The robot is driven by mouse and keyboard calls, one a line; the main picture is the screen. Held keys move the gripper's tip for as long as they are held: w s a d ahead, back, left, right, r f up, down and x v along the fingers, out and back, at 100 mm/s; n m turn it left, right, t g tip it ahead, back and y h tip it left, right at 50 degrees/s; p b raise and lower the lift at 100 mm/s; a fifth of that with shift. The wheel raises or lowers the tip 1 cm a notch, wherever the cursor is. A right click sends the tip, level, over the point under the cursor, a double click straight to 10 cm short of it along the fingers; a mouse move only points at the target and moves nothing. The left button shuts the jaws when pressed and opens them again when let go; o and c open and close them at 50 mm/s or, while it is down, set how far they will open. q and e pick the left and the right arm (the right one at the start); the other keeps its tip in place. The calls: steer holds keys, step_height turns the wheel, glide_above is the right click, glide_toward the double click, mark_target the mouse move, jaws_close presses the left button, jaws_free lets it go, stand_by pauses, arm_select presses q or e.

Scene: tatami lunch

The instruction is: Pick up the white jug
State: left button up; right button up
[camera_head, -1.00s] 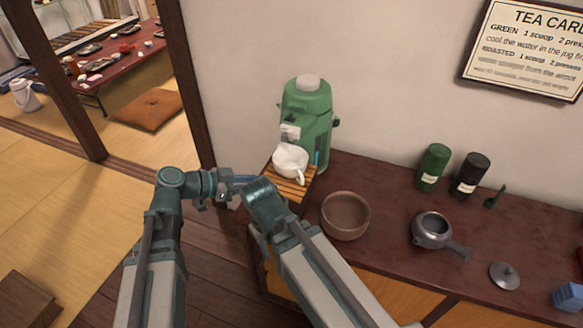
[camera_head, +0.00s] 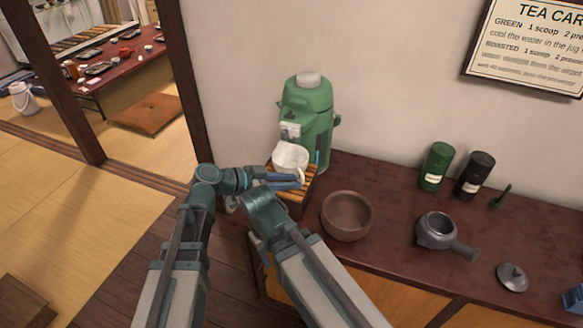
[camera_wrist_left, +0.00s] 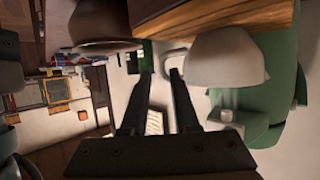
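The white jug (camera_head: 290,156) stands upright on a small slatted wooden stand (camera_head: 305,188), in front of the green dispenser (camera_head: 307,110). My left gripper (camera_head: 297,181) is at the jug's front, its fingers covering part of the jug's lower side. In the left wrist view the two dark fingers of the gripper (camera_wrist_left: 161,73) are apart with nothing clamped between them. The jug's body (camera_wrist_left: 225,60) is right of the fingers, and its pale handle loop (camera_wrist_left: 178,52) shows just beyond the right fingertip. I cannot tell whether they touch.
A brown bowl (camera_head: 346,216), a grey side-handled pot (camera_head: 437,231), a lid (camera_head: 512,277), a green canister (camera_head: 436,167) and a black canister (camera_head: 474,176) stand on the dark red counter (camera_head: 390,195). The wall is close behind the dispenser.

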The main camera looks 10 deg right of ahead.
mark_target(303, 180)
arm_select(q)
steer(key=b+x, duration=0.1)
steer(key=x, duration=0.4)
steer(key=shift+w+a+f+b, duration=0.1)
steer(key=shift+w+b, duration=0.05)
steer(key=shift+b, duration=0.25)
jaws_close()
stand_by(0.9)
